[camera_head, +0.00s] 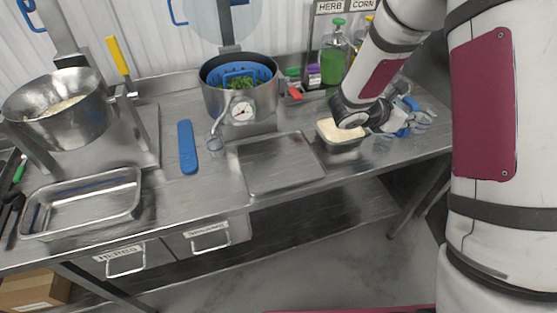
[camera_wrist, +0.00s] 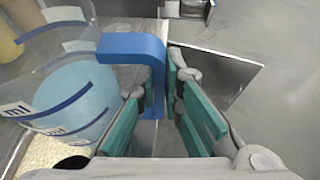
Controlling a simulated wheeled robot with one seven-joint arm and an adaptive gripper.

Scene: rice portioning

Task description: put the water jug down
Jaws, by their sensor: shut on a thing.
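The water jug (camera_wrist: 75,85) is clear plastic with blue bands and "ml" marks, and light blue shows in it. It fills the left of the wrist view. Its blue handle (camera_wrist: 135,48) reaches toward my gripper (camera_wrist: 172,85), whose teal-padded fingers are shut on it. In the head view my gripper (camera_head: 408,118) is at the right end of the steel table, with blue parts showing at it. My arm hides much of the jug there. I cannot tell whether the jug's base touches the table.
A metal pan of rice (camera_head: 341,143) stands just left of my gripper. A flat steel tray (camera_head: 280,165) lies mid-table. A pot with a dial (camera_head: 240,110) and bottles (camera_head: 333,62) stand behind. The table's right edge is close, with floor beyond.

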